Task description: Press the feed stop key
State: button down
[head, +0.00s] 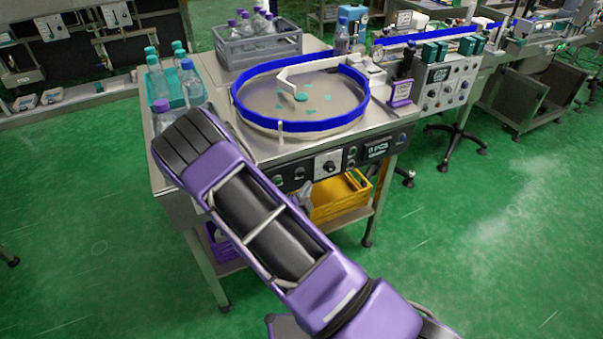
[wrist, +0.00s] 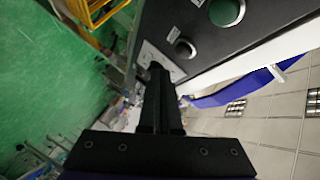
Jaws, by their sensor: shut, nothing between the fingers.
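The black control panel (head: 325,165) runs along the front of the steel machine table, below the round turntable. It carries a pale knob plate (head: 328,163), small round buttons and a dark display (head: 377,149). The wrist view shows the panel close up (wrist: 200,25), with two dark round controls in pale rings, one nearer (wrist: 185,49) and one farther (wrist: 226,11). My gripper (wrist: 157,70) is shut and empty, its tips in front of a pale plate (wrist: 178,70) at the panel's end. Contact cannot be told. No label is legible, so the feed stop key cannot be singled out.
The blue-rimmed turntable (head: 300,100) stands above the panel. A teal tray of bottles (head: 160,92) and a grey bottle crate (head: 258,47) stand on the table. A yellow crate (head: 340,200) sits on the shelf below. Green floor (head: 480,230) lies open at right.

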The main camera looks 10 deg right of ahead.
jog(key=shift+s+d+p, duration=0.2)
jog(key=shift+s, duration=0.55)
jog(key=shift+s+d+p, duration=0.15)
jog(key=shift+s+d, duration=0.05)
jog(key=shift+s, duration=0.55)
jog(key=shift+w+r, duration=0.1)
